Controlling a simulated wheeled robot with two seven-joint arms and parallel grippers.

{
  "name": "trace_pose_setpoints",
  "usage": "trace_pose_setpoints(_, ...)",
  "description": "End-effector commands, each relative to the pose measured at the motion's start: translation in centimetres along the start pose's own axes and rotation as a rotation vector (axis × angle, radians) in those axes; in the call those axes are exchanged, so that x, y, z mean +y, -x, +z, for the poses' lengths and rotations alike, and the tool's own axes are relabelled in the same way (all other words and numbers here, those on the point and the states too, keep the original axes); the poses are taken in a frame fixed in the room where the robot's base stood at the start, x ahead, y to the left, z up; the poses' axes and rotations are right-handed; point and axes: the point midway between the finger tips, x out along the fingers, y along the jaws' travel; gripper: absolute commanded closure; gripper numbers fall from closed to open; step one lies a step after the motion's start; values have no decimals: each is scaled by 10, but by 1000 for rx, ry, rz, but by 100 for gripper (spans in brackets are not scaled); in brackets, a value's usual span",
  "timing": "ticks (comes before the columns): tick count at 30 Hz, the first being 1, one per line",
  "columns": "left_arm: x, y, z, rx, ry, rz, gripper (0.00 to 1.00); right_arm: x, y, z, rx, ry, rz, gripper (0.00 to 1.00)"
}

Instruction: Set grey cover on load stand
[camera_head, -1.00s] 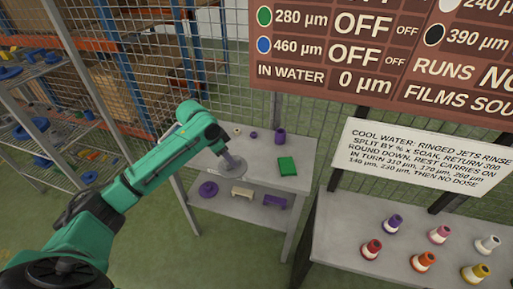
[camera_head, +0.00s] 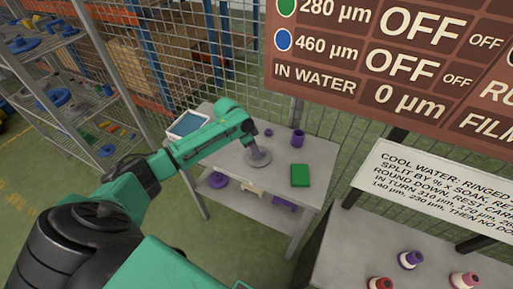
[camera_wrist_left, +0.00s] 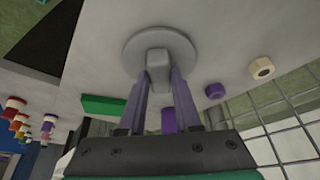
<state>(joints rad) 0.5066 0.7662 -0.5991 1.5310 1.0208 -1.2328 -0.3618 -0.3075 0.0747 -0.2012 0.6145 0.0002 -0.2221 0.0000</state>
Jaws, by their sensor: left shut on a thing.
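The grey cover (camera_head: 258,158) is a round disc with a knob on top, at the grey two-tier stand's top (camera_head: 322,160). I cannot tell whether it rests on the surface or hangs just above it. My left gripper (camera_head: 250,142) is shut on its knob. In the left wrist view, the purple fingers (camera_wrist_left: 161,82) hold the knob of the grey cover (camera_wrist_left: 185,42). No label shows which stand is the load stand. My right gripper is not in view.
A green block (camera_head: 300,175), a purple cup (camera_head: 297,138) and a small purple piece (camera_head: 268,132) stand on the top. A blue-faced panel (camera_head: 187,123) is at its left. Purple and cream pieces lie on the lower shelf. Another table (camera_head: 345,235) holds coloured bottles.

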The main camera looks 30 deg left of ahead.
Motion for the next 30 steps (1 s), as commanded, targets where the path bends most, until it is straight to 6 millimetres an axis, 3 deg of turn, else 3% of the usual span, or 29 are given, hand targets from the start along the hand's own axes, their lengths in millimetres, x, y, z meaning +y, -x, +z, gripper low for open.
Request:
trace_pose_setpoints(3, 0, 0, 1, -1, 0, -1, 100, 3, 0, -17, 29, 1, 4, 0)
trace_pose_setpoints(7, 0, -2, 1, -2, 0, -1, 100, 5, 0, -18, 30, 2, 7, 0)
trace_pose_setpoints(8, 0, -2, 2, -4, 0, 0, 56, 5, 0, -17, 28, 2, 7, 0)
trace_pose_setpoints(9, 0, -2, 2, -4, 0, 0, 41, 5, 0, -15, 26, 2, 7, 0)
trace_pose_setpoints(10, 0, -2, 2, -4, 0, 0, 38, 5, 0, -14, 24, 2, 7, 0)
trace_pose_setpoints(21, -1, 5, 1, -2, 0, -1, 38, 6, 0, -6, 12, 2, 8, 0)
trace_pose_setpoints(23, -1, 15, 2, -3, -1, -2, 38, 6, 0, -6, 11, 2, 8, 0)
trace_pose_setpoints(30, -1, 78, 2, -3, -1, -4, 38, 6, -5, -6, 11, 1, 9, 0)
